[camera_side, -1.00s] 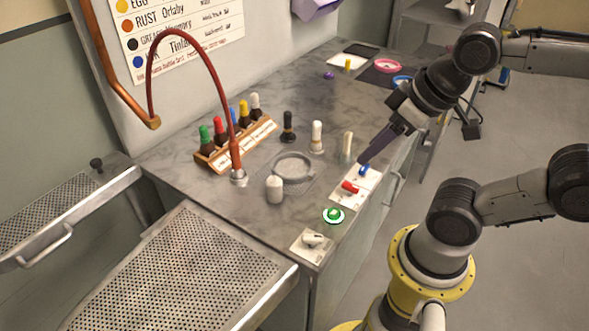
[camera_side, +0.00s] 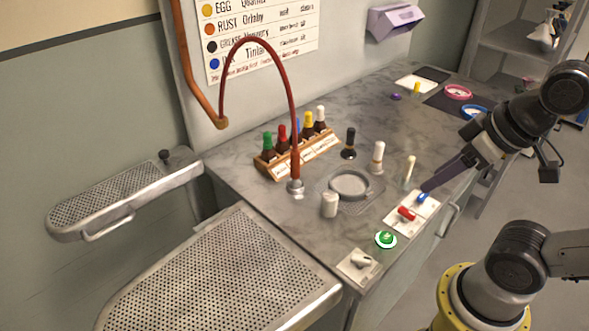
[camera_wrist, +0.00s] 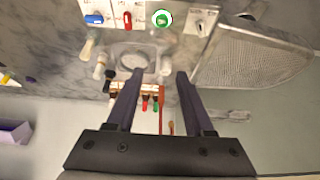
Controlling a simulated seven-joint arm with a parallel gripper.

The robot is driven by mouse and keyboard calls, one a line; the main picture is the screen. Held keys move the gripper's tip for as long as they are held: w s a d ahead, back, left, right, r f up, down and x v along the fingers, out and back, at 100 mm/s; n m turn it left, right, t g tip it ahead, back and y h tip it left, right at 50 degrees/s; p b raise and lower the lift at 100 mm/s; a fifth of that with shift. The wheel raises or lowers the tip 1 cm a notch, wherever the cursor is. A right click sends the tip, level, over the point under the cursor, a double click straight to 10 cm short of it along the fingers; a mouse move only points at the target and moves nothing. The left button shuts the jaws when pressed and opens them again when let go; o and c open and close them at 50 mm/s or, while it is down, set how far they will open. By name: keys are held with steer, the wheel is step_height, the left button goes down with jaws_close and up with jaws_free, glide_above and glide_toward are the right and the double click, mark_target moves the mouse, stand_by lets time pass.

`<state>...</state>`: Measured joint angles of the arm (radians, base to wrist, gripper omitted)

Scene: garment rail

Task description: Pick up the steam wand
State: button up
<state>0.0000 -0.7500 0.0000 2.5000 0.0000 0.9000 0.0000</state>
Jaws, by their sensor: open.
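The steam wand (camera_side: 295,160) looks to be the copper-red upright piece seated in a round metal socket on the bench, with a red hose arching from its top to a copper pipe on the wall. In the wrist view a thin red upright (camera_wrist: 162,108), probably the wand or its hose, shows between my fingers, beyond the tips. My gripper (camera_side: 427,187) is at the bench's right side, close above the blue lever, well apart from the wand. In the wrist view my gripper (camera_wrist: 155,76) has its two fingers spread with nothing held between them.
A wooden rack (camera_side: 300,155) of colour-capped bottles stands behind the wand. Red lever (camera_side: 406,213) and green button (camera_side: 385,239) line the front edge. A perforated board (camera_side: 220,275) adjoins the bench.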

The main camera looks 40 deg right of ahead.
steer(key=shift+o, duration=1.1)
